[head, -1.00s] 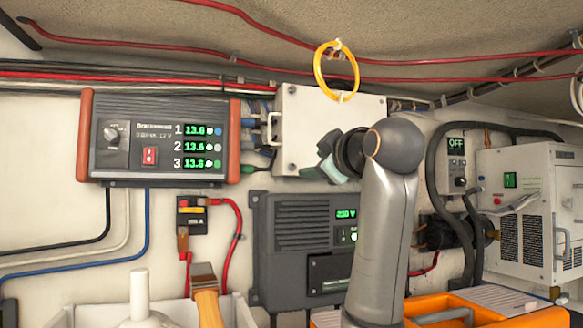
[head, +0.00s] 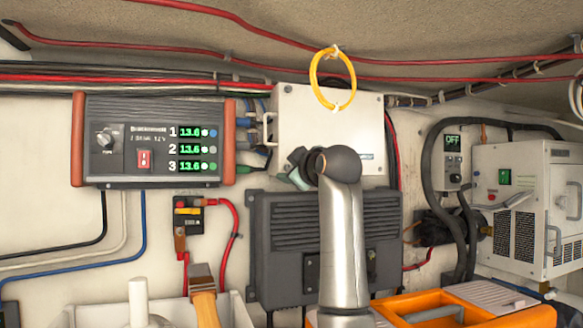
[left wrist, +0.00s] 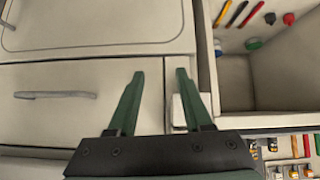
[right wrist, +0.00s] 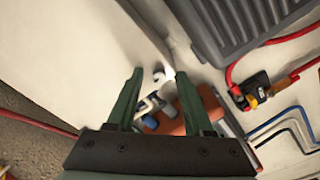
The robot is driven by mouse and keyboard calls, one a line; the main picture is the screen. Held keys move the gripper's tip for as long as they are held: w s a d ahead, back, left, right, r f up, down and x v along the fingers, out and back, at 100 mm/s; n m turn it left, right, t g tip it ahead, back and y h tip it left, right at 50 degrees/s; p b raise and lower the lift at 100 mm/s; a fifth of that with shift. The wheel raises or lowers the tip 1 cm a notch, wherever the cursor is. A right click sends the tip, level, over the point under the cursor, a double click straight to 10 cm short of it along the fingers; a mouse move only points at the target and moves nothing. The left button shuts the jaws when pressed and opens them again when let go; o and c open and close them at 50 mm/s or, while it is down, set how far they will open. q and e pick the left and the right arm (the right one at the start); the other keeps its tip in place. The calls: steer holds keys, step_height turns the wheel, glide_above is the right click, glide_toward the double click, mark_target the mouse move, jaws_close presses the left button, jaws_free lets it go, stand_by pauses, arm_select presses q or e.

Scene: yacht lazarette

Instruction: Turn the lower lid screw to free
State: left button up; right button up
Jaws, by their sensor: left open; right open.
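The white junction box lid (head: 335,118) is on the wall at the centre of the head view. One lid screw (head: 288,88) shows at its upper left corner. My right gripper (head: 297,168) is in front of the lid's lower left corner and covers the lower screw there in the head view. In the right wrist view my right gripper (right wrist: 165,75) is open and empty. A small pale round part, perhaps the lower screw (right wrist: 158,76), shows between its fingertips; contact cannot be told. My left gripper (left wrist: 160,75) is open and empty, seen only in its wrist view.
An orange-ended charger (head: 155,140) is left of the lid, with cable glands between them. A grey finned unit (head: 275,245) is below. A yellow ring (head: 333,78) hangs over the lid's top edge. An orange toolbox (head: 450,310) stands lower right.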

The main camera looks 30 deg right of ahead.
jaws_close()
stand_by(0.3)
steer(key=shift+n, duration=0.4)
steer(key=n, duration=1.7)
steer(key=shift+n, duration=0.3)
stand_by(0.3)
